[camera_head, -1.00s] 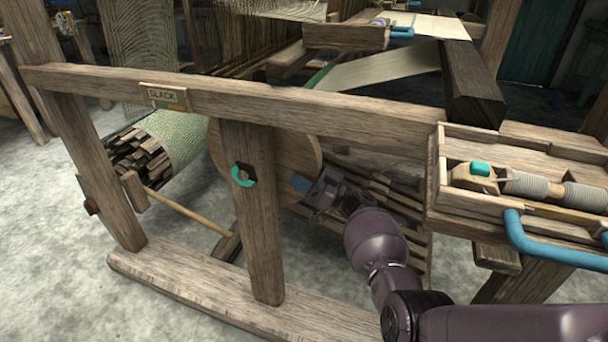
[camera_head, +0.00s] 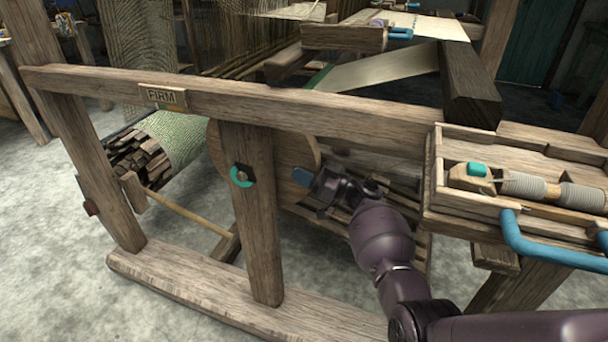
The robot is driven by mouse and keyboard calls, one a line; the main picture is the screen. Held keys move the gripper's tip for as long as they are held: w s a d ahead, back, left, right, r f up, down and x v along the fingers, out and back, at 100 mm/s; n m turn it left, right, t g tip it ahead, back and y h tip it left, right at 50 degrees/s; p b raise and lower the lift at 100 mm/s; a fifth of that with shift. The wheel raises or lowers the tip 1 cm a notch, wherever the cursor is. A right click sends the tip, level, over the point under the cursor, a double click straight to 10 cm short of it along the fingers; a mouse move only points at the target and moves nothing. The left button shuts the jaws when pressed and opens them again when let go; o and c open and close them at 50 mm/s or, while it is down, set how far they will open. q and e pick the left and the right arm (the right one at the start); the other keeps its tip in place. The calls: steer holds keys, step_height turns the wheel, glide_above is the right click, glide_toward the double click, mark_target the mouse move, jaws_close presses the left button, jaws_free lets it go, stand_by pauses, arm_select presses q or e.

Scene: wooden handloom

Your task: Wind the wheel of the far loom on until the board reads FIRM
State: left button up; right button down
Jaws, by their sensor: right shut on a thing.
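The board (camera_head: 163,96) on the loom's upper rail reads FIRM. The wooden wheel (camera_head: 290,150) sits behind the upright post, which hides its middle. A teal curved part (camera_head: 240,176) with a dark centre is on the front of the post. My left gripper is not in view.
A tray (camera_head: 433,185) on the right holds spool-like pieces and a teal-topped wooden block (camera_head: 470,178). A blue bar handle (camera_head: 530,248) juts out in front of it. The upper rail (camera_head: 330,112) and post (camera_head: 262,230) stand close to my arm. The floor at front left is clear.

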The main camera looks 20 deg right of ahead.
mark_target(318, 167)
steer(key=shift+s+d+r+g+h, duration=0.1)
steer(key=shift+r+g+h, duration=0.7)
steer(key=shift+r, duration=0.25)
steer(key=c, duration=0.7)
jaws_free()
steer(key=p+v, duration=0.1)
steer(key=v, duration=0.5)
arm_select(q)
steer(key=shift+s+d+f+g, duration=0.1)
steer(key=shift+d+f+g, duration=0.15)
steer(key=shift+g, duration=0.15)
arm_select(e)
steer(key=shift+v, duration=0.75)
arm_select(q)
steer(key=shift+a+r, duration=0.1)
arm_select(e)
steer(key=shift+f, duration=0.1)
